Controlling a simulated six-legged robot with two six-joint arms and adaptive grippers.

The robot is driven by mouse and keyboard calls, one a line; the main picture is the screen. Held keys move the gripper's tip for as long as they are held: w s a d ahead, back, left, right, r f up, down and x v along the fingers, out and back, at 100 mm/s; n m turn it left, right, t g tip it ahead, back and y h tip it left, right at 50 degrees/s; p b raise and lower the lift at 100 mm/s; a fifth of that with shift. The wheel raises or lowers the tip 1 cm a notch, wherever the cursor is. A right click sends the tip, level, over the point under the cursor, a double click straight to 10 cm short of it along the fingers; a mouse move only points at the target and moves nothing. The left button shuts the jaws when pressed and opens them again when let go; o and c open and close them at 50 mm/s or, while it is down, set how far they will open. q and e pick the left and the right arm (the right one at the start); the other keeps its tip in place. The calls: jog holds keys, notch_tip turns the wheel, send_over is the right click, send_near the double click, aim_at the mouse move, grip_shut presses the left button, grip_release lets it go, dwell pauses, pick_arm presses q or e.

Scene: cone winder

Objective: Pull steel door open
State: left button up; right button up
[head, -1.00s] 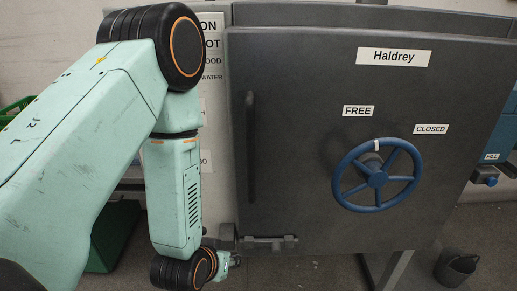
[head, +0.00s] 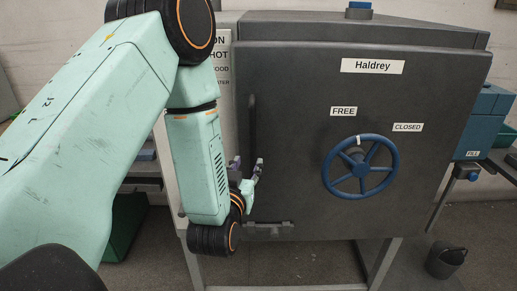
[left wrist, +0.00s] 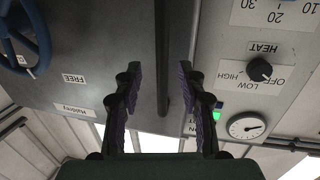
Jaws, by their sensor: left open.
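The dark grey steel door (head: 295,115) carries a "Haldrey" label, and no gap shows at its edge. A long black vertical handle (head: 252,125) runs along its left side. A blue handwheel (head: 360,168) has a white mark at its top, under the "FREE" label and left of "CLOSED". My left gripper (head: 248,168) is open near the handle's lower end. In the left wrist view the handle (left wrist: 161,60) appears between the two open fingers (left wrist: 160,72); I cannot tell whether they reach around it. My right gripper is not in view.
A panel with a heat knob (left wrist: 259,70) and a round gauge (left wrist: 247,126) is beside the handle. A latch bar (head: 268,225) is below the door. A dark bucket (head: 446,260) stands on the floor at right, below blue equipment (head: 485,110). Green bins stand at left.

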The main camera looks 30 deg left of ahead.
aim_at(252, 147)
pick_arm(q)
jog(key=shift+t, duration=0.4)
jog(key=x, duration=0.2)
jog(key=r+x, duration=0.1)
jog(key=x, duration=0.2)
jog(key=p+x, duration=0.1)
jog(key=x, duration=0.1)
jog(key=shift+w+a+r, duration=0.15)
jog(key=shift+w+a, duration=0.15)
jog(key=shift+a, duration=0.1)
jog(key=shift+d, duration=0.1)
jog(key=shift+r, duration=0.1)
jog(key=shift+w, duration=0.15)
jog(key=c, duration=0.8)
grip_shut()
